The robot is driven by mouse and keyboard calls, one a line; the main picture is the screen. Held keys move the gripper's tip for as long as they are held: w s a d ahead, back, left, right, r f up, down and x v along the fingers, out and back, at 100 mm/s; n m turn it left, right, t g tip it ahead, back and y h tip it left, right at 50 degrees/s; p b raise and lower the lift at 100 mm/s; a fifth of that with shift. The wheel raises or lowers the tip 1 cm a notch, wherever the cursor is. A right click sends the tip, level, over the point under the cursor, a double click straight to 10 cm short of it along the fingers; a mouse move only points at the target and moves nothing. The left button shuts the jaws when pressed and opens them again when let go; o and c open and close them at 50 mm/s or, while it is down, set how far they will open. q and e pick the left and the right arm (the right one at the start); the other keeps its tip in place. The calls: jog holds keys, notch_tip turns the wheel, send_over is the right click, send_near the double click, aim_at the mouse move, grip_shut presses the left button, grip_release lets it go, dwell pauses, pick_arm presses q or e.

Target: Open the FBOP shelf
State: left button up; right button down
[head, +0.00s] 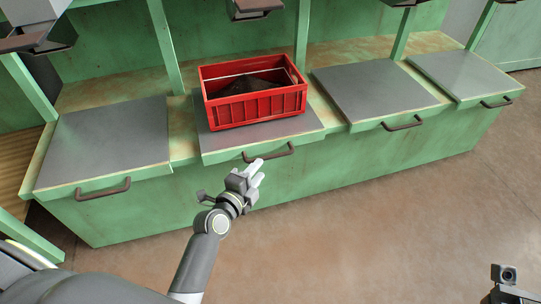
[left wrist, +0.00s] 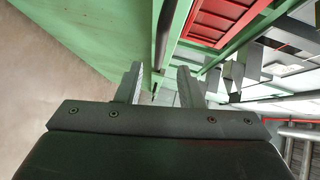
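Several grey shelf tops with dark bar handles sit along a green counter; no FBOP label is readable, so I cannot tell which is named. The second shelf from the left (head: 221,146) carries a red crate and has a handle (head: 270,153) on its front. My left gripper (head: 258,167) is at the left part of that handle. In the left wrist view its two fingers (left wrist: 160,86) stand apart, with the dark handle (left wrist: 164,38) just ahead of the gap; contact is unclear. My right gripper (head: 511,289) shows only partly at the lower right, its fingers unclear.
The red crate (head: 257,109) holds dark material. Other shelves (head: 108,143), (head: 372,93) and (head: 463,73) have their own handles. Green posts (head: 166,47) rise between the bays, with dark chutes (head: 254,8) above. The brown floor (head: 370,230) in front is clear.

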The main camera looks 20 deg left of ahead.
aim_at(270, 157)
pick_arm(q)
jog(key=x, duration=0.8)
jog(key=shift+c, duration=0.4)
grip_shut()
